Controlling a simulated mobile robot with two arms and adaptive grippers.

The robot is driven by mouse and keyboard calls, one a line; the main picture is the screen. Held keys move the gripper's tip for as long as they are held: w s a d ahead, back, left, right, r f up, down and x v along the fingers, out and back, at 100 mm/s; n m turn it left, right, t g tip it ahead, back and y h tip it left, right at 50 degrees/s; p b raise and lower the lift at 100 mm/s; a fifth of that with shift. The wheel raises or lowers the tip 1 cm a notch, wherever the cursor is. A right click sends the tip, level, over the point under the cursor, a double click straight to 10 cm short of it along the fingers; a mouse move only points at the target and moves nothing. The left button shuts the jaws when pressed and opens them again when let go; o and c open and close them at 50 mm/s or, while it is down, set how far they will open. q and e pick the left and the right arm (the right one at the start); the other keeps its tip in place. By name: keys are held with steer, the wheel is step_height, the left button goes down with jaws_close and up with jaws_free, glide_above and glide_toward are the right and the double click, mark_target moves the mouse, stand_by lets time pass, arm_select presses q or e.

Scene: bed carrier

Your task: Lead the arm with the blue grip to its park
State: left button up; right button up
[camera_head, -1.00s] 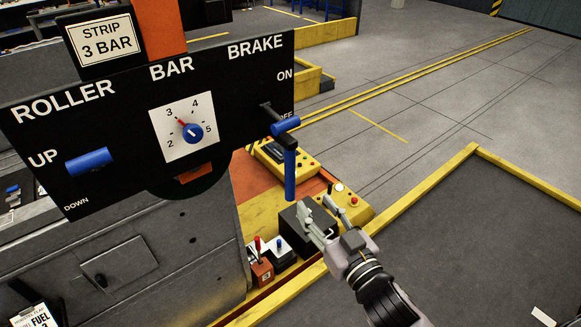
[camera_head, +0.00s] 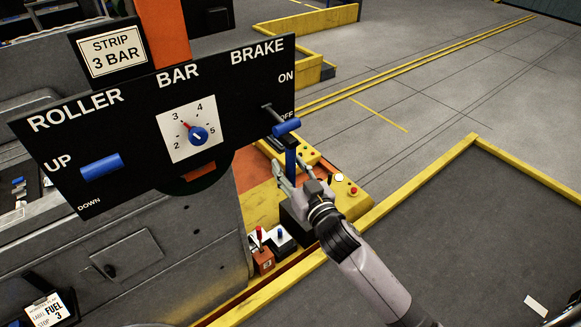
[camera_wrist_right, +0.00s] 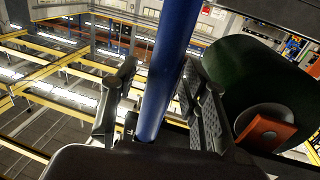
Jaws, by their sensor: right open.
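The blue grip (camera_head: 291,158) is an upright blue bar below the right end of the black panel, under the brake. It also shows in the right wrist view (camera_wrist_right: 172,65), running through the middle of the picture from the top edge. My right gripper (camera_head: 290,172) is open at the bar, seen from behind. In the wrist view, one of its fingers stands on each side of the bar, with a visible gap at the left finger; contact on the right is unclear. The rest of the arm carrying the grip is hidden. My left gripper is not in view.
The black panel (camera_head: 140,135) has a blue roller handle (camera_head: 101,167), a BAR dial (camera_head: 193,135) and a blue brake handle (camera_head: 286,127) close above my right gripper. A yellow console (camera_head: 350,192) lies behind it. Yellow kerbs (camera_head: 425,172) border the floor at right.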

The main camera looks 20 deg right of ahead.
jaws_close()
stand_by(0.4)
stand_by(0.4)
